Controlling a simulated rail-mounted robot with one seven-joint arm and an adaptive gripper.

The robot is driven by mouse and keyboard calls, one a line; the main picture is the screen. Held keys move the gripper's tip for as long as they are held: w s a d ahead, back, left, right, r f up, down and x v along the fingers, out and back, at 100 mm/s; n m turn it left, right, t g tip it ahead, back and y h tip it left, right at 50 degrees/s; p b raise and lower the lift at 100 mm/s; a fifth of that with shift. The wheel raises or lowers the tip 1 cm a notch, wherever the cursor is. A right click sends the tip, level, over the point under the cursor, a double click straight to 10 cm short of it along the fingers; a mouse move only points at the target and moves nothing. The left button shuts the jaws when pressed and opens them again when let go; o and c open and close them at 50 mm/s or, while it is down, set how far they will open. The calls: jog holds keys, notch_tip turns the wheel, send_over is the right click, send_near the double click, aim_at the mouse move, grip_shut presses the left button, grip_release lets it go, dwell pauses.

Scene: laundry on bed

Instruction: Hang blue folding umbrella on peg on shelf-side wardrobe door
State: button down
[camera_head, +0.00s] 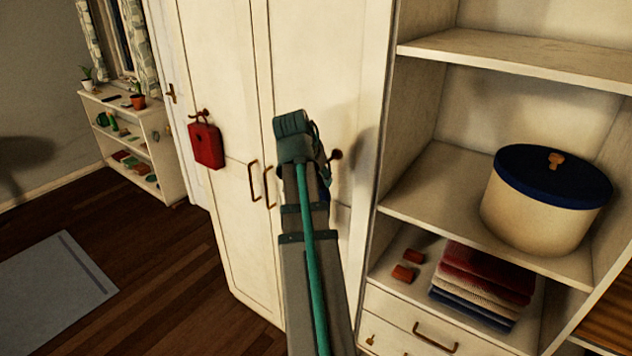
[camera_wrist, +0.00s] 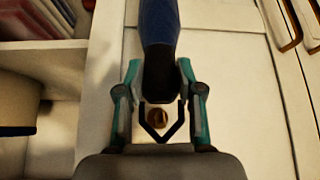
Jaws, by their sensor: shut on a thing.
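My gripper (camera_wrist: 158,72) is shut on the blue folding umbrella (camera_wrist: 158,22) at its dark handle, in the wrist view. A black V-shaped strap loop extends from the handle, and the brown peg (camera_wrist: 157,118) shows inside its outline. I cannot tell whether the loop is around the peg or only in front of it.
A red bag (camera_head: 206,146) hangs from a hook on the left wardrobe door. Door handles (camera_head: 254,180) are left of my arm. The open shelves at right hold a cream box with a blue lid (camera_head: 545,205) and folded cloths (camera_head: 480,285).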

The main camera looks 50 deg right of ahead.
jog(key=shift+d+b, duration=0.45)
jog(key=shift+d, duration=0.75)
jog(key=shift+d+f, duration=0.5)
jog(key=shift+d, duration=0.05)
jog(key=shift+f, duration=0.1)
jog(key=c, duration=0.7)
grip_release()
jog(key=shift+o, duration=0.2)
